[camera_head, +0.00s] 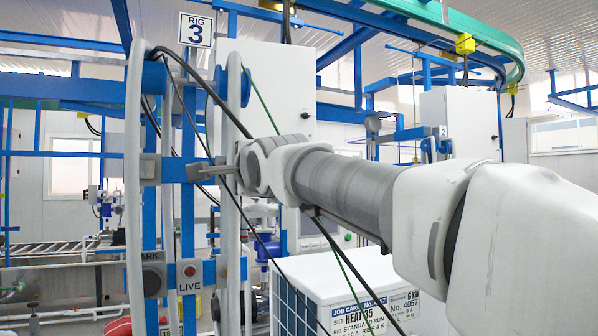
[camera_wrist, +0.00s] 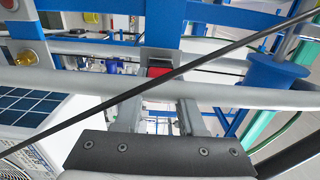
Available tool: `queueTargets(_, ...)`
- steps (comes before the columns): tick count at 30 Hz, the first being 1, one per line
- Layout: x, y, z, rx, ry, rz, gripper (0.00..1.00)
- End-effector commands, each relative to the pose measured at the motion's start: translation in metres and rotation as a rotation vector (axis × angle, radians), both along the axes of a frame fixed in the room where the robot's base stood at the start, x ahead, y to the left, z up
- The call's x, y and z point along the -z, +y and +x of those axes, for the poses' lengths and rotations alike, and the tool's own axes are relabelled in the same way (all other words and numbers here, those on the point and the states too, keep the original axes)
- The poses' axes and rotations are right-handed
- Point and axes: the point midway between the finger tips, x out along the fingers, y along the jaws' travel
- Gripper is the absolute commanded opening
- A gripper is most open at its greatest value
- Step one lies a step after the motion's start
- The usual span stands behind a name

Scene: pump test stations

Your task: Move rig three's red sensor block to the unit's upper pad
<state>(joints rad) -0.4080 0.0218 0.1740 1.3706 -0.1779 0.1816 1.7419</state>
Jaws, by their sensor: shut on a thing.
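My gripper (camera_head: 205,172) reaches in from the right to the blue frame under the RIG 3 sign (camera_head: 195,30). In the wrist view my gripper (camera_wrist: 158,104) has its two fingers apart, with the red sensor block (camera_wrist: 158,72) between their ends. A white pipe crosses in front and partly hides block and fingertips. A grey pad (camera_wrist: 161,54) on a blue post lies just behind the block; I cannot tell whether they touch. In the head view the block is not distinguishable. A lower plate marked LIVE (camera_head: 189,286) has a red dot; a grey PARK plate (camera_head: 152,280) stands left of it.
White upright pipes (camera_head: 134,200) stand in front of the rig. A white cabinet with a HEAT 35 job card (camera_head: 362,318) stands below my arm.

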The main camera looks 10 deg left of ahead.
Motion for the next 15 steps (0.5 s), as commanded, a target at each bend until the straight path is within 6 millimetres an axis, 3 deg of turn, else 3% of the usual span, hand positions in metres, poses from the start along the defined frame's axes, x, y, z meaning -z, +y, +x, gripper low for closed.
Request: queueTargets(15, 0.0, -0.011, -0.018, -0.001, -0.001, 0.001, 0.0)
